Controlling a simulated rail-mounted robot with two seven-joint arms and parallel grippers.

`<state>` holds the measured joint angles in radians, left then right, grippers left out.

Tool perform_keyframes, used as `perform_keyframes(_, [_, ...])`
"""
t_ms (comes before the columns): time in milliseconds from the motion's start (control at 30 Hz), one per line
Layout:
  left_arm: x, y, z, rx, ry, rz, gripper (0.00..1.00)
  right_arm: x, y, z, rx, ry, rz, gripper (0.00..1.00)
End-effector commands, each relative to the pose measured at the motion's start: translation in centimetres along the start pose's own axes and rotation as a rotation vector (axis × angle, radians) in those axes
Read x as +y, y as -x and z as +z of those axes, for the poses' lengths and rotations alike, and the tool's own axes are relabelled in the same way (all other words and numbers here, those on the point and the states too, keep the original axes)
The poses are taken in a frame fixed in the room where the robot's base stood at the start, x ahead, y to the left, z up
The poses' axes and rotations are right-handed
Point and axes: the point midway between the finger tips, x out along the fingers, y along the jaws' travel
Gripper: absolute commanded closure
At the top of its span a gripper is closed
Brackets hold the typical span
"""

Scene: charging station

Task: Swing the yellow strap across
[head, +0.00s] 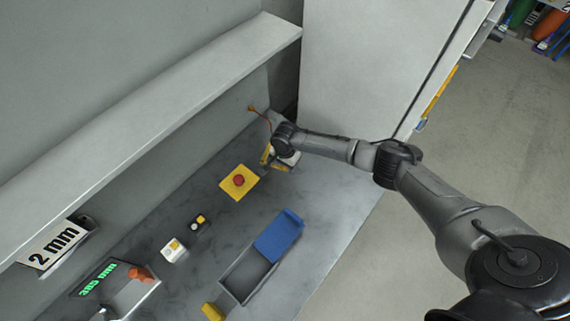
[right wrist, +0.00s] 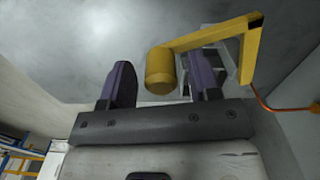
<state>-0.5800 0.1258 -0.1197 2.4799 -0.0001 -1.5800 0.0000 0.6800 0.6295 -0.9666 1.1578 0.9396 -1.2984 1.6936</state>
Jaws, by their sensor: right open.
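The yellow strap (head: 265,155) shows beside my right gripper (head: 283,162) at the back end of the workbench in the head view, mostly covered by the gripper. In the right wrist view the yellow strap (right wrist: 213,36) is a bent bar with a thick yellow cylinder (right wrist: 160,72) at its left end. My right gripper (right wrist: 162,78) is open there. The cylinder appears between its two dark fingers, nearer the right one; I cannot tell whether it touches. The strap's bar passes behind the right finger's tip. My left gripper is out of view.
A red button on a yellow plate (head: 251,191) sits near the gripper. A grey tray (head: 232,281) with a blue lid (head: 279,236) lies nearer. An orange cable (right wrist: 277,106) runs beside the strap. A shelf (head: 150,105) overhangs the bench, and a white cabinet (head: 362,70) stands behind.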

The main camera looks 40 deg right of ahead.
Motion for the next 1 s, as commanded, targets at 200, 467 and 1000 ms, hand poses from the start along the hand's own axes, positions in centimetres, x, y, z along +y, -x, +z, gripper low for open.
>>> perform_keyframes(200, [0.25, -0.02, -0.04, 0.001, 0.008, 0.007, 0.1, -0.02, -0.29, 0.02, 0.0, 0.0, -0.001, 0.43])
perform_keyframes(467, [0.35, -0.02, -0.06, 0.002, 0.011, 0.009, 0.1, -0.03, -0.28, 0.02, 0.0, 0.0, -0.001, 0.53])
perform_keyframes(1000, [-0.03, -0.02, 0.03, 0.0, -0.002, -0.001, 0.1, -0.02, -0.26, 0.03, -0.001, 0.0, -0.001, 1.0])
